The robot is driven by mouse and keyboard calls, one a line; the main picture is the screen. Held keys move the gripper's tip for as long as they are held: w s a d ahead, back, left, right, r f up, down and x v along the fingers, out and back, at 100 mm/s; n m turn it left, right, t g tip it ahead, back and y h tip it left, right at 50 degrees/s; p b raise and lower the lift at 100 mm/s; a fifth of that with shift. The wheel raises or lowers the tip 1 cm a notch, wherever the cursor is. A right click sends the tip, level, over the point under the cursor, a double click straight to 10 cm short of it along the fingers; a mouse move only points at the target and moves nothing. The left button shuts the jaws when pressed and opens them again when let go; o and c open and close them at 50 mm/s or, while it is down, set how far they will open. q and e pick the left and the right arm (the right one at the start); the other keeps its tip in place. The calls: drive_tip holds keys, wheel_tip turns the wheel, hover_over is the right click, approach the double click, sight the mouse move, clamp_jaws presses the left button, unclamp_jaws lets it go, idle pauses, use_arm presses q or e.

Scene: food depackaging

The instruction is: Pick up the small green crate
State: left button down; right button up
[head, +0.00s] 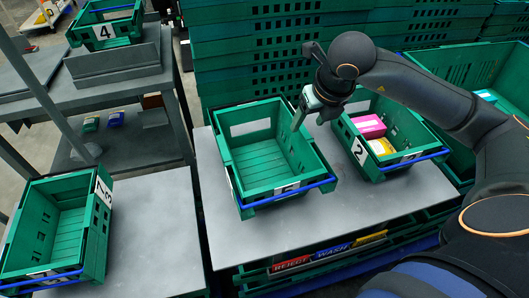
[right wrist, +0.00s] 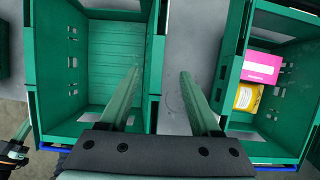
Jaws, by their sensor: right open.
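A small green crate (head: 262,165), empty, with a blue bar along its near edge, sits on the grey table in the head view. It also shows at the left in the right wrist view (right wrist: 115,132). My right gripper (head: 299,118) is open at this crate's right side. In the right wrist view its fingers (right wrist: 160,77) point along the gap by the crate's right wall, one appearing over the crate's inside and one over the gap. I see no contact. A dark and green part at the wrist view's lower left may be my left gripper (right wrist: 14,148); its jaws are unclear.
A second green crate (head: 352,152) marked 2, holding pink (head: 369,126) and yellow (head: 382,147) packages, stands close on the right. Another empty green crate (head: 98,222) is at lower left. Crate 4 (head: 103,32) stands on the rear shelf. Stacked green crates (head: 255,55) rise behind.

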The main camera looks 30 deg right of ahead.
sight(303, 131)
drive_tip(key=x, duration=0.2)
drive_tip(key=a+x, duration=0.1)
drive_tip(key=x, duration=0.1)
drive_tip(key=shift+s+f+b, duration=0.15)
drive_tip(key=shift+f+b, duration=0.1)
drive_tip(key=shift+b, duration=0.05)
drive_tip(key=shift+w+d+f, duration=0.1)
drive_tip(key=shift+w+f, duration=0.15)
drive_tip(key=shift+f, duration=0.25)
clamp_jaws()
drive_tip(key=shift+r, duration=0.1)
idle(0.6)
